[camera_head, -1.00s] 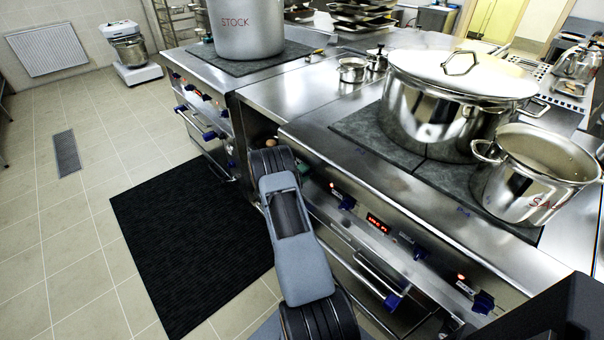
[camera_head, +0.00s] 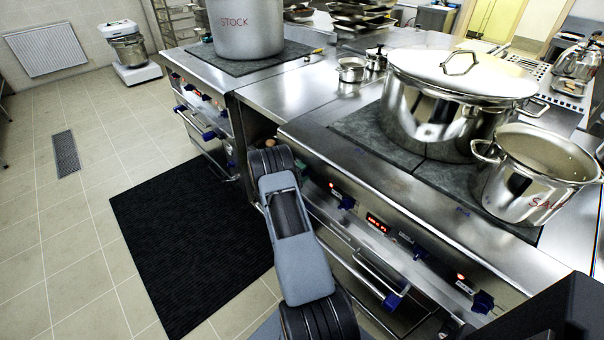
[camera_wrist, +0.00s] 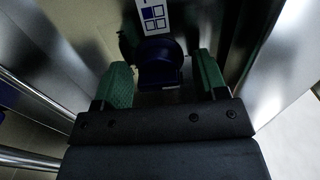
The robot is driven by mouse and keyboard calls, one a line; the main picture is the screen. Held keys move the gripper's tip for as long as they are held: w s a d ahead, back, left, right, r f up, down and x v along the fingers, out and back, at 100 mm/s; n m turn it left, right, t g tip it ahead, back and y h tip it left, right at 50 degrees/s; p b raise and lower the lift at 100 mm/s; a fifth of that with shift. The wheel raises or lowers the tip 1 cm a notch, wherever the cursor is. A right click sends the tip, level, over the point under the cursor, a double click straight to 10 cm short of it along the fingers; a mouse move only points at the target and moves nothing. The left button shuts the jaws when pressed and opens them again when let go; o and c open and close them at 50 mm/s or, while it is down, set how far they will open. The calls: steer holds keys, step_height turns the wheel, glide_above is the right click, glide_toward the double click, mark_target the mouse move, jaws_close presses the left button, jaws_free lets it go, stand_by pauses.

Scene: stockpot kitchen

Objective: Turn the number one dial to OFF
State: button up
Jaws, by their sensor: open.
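In the wrist view a dark blue dial (camera_wrist: 160,60) sits on the stove's front panel, under a white label with a four-square mark. My gripper (camera_wrist: 162,72) is open, with one green finger on each side of the dial. I cannot tell if either finger touches it. The dial's pointer is too dark to read. In the head view the near stove's front carries blue dials, at the left (camera_head: 345,203), the middle (camera_head: 420,251) and the right (camera_head: 483,302). No numbers are legible there. My gripper is hidden behind my arm in the head view.
A large lidded pot (camera_head: 440,105) and an open pot (camera_head: 535,170) stand on the near stove. Oven door handles (camera_head: 380,275) stick out below the dials. A second stove with a stock pot (camera_head: 245,30) stands behind. A black mat (camera_head: 190,245) lies on the clear floor at left.

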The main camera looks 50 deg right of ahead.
steer(key=w+a, duration=0.1)
steer(key=a, duration=1.2)
steer(key=shift+a, duration=0.4)
steer(key=s+a+f+m+g+y, duration=0.1)
steer(key=s+f+m+g+y, duration=0.3)
steer(key=m, duration=0.4)
steer(key=s+a+r+m+g+y+p, duration=0.15)
steer(key=s+a+r+m+y, duration=0.45)
steer(key=m, duration=0.6)
steer(key=s+a+r+m+t+y+p, duration=0.2)
steer(key=a+r+m, duration=0.3)
steer(key=r, duration=0.4)
steer(key=s+a+r+m+t+y+p, duration=0.3)
steer(key=a+r+m+t, duration=0.2)
steer(key=a+r, duration=0.3)
steer(key=s+a+r+m+t+y+p, duration=0.3)
steer(key=a+r+m, duration=0.2)
steer(key=r, duration=0.6)
steer(key=shift+a+r, duration=0.4)
steer(key=shift+a, duration=0.65)
